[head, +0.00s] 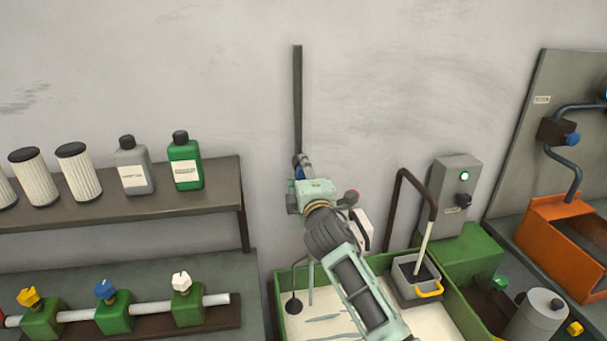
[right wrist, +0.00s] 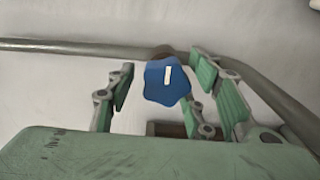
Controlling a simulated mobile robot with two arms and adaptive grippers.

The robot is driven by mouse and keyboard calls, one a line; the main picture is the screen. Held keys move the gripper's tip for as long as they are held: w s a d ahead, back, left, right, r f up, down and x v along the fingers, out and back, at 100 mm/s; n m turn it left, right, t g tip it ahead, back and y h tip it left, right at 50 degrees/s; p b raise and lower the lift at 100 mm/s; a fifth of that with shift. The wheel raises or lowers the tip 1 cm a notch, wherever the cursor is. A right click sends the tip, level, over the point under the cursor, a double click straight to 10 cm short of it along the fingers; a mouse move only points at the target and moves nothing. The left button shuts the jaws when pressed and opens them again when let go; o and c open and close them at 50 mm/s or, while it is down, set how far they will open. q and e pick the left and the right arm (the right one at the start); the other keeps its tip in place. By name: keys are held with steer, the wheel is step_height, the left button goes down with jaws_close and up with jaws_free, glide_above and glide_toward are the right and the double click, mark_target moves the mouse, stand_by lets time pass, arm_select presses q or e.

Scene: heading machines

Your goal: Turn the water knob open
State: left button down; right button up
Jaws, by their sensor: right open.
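A blue star-shaped knob (right wrist: 168,82) with a short white mark on its face shows in the right wrist view, in front of a pipe on a pale wall. My right gripper (right wrist: 163,66) is open, with green-padded fingers to the left and right of the knob; I cannot tell whether they touch it. In the head view the right gripper (head: 302,164) is at the wall, at the lower end of a dark vertical pipe (head: 298,95). The gripper mostly hides the knob there. My left gripper is not in view.
A shelf (head: 150,195) with filters and bottles is at left, above a pipe with yellow, blue and white knobs (head: 181,283). A green tub (head: 278,315) lies under my right arm. A grey switch box (head: 458,185) and an orange bin (head: 555,240) are at right.

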steer(key=s+d, duration=0.2)
steer(key=s, duration=0.9)
steer(key=shift+s+d, duration=0.2)
steer(key=shift+s, duration=0.2)
steer(key=shift+f, duration=0.1)
